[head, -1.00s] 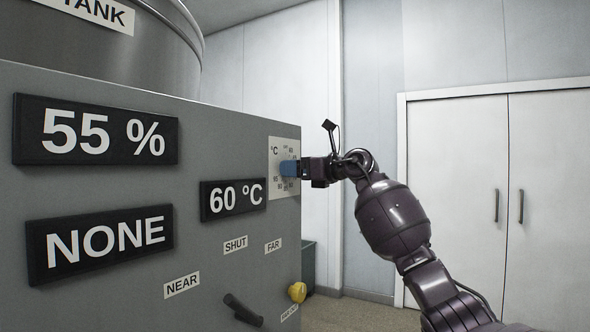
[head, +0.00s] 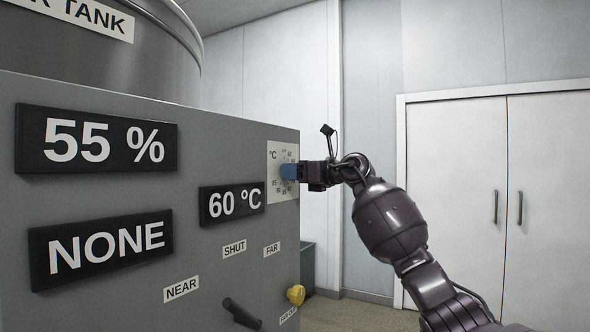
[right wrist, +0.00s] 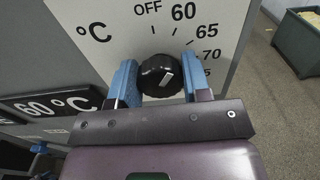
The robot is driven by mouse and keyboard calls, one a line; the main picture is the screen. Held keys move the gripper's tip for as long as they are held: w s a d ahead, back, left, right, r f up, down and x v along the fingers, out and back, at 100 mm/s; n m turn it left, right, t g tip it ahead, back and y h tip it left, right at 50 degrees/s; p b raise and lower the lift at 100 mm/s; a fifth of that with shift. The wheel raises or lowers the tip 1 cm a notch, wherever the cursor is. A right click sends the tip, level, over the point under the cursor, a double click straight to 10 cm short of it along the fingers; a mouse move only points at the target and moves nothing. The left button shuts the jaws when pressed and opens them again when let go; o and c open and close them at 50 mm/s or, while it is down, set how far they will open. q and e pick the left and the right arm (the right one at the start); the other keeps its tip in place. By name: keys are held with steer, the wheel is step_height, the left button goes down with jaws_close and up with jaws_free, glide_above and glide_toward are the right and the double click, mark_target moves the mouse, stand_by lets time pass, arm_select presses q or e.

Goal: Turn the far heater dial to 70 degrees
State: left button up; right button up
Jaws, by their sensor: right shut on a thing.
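The heater dial (right wrist: 158,76) is a black round knob with a white mark, on a white scale plate (right wrist: 222,12) printed OFF, 60, 65, 70 and more. The mark slants up to the right; I cannot tell exactly which number it meets. My right gripper (right wrist: 157,80) is shut on the dial, with one blue finger on each side of it. In the head view, the gripper (head: 290,172) hides the dial on the plate (head: 283,153). The display (head: 232,203) left of the plate reads 60 °C. My left gripper is not in view.
The grey cabinet also carries displays reading 55 % (head: 97,140) and NONE (head: 100,249). Lower down are a black lever (head: 242,314) and a yellow knob (head: 296,295). A bin (head: 307,268) stands behind the cabinet's right edge. White double doors (head: 548,200) are at the right.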

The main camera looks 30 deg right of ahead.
steer(key=shift+s+r+m+p, duration=0.15)
steer(key=shift+r+m+p, duration=0.15)
steer(key=shift+r+p, duration=0.1)
steer(key=m+p, duration=0.4)
steer(key=p, duration=0.3)
steer(key=shift+r+m, duration=0.1)
steer(key=shift+m, duration=0.3)
steer(key=m+p, duration=0.2)
steer(key=p, duration=0.1)
steer(key=f+m+p, duration=0.1)
steer(key=m+p, duration=0.1)
steer(key=p, duration=0.1)
steer(key=shift+w+d+p, duration=0.1)
steer(key=shift+w+p, duration=0.1)
steer(key=shift+p, duration=0.1)
steer(key=shift+m+p, duration=0.6)
steer(key=shift+f+m+p, duration=0.1)
steer(key=shift+m+p, duration=0.3)
steer(key=shift+p, duration=0.05)
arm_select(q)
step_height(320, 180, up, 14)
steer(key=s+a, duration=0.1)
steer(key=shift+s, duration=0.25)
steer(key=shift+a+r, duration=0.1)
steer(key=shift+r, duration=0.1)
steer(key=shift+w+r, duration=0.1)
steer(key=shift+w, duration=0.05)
arm_select(e)
steer(key=o, duration=0.9)
